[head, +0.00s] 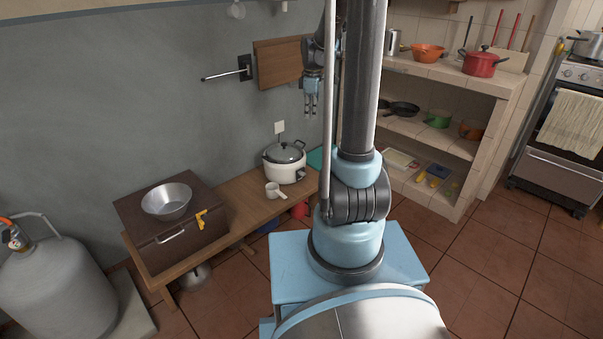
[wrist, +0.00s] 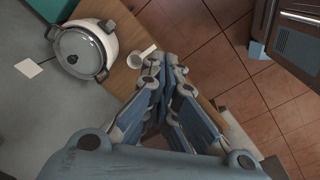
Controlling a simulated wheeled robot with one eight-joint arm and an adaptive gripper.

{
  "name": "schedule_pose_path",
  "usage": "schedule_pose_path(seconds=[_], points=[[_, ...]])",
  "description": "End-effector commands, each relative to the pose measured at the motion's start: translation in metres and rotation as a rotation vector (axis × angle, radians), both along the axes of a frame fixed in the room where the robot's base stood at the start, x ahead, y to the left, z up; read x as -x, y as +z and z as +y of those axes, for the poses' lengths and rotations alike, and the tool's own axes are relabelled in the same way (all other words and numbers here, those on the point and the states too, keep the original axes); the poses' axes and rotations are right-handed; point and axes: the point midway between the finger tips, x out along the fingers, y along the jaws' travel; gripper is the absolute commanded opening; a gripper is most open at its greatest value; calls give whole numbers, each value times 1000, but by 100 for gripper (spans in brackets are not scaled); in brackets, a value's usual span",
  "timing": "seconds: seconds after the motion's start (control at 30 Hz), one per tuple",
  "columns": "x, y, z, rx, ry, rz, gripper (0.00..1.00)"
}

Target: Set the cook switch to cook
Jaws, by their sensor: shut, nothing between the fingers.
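A white rice cooker (head: 284,172) with a grey lid stands on the wooden bench against the wall. It also shows at the upper left of the wrist view (wrist: 109,40), seen from above with its lid on. The cook switch itself is too small to make out in either view. My gripper (head: 311,112) hangs fingers down, above and slightly right of the cooker, clear of it. In the wrist view my gripper's fingers (wrist: 165,64) are together and empty, to the right of the cooker.
A wooden box (head: 150,215) bearing a metal bowl (head: 167,201) is at the left. A wooden board (head: 278,63) and a dark wall fitting with a rod (head: 245,68) are near my arm.

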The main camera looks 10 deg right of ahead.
Motion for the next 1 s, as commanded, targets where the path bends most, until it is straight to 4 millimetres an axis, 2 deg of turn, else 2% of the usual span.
schedule_pose_path(seconds=[0.1,0.27,0.47,0.8,1.0], points=[[-31,-18,1,7,94,9,0],[-69,-45,2,16,224,21,0],[-113,-86,4,27,389,35,0],[-176,-173,6,37,668,59,0],[-203,-228,8,40,824,71,0]])
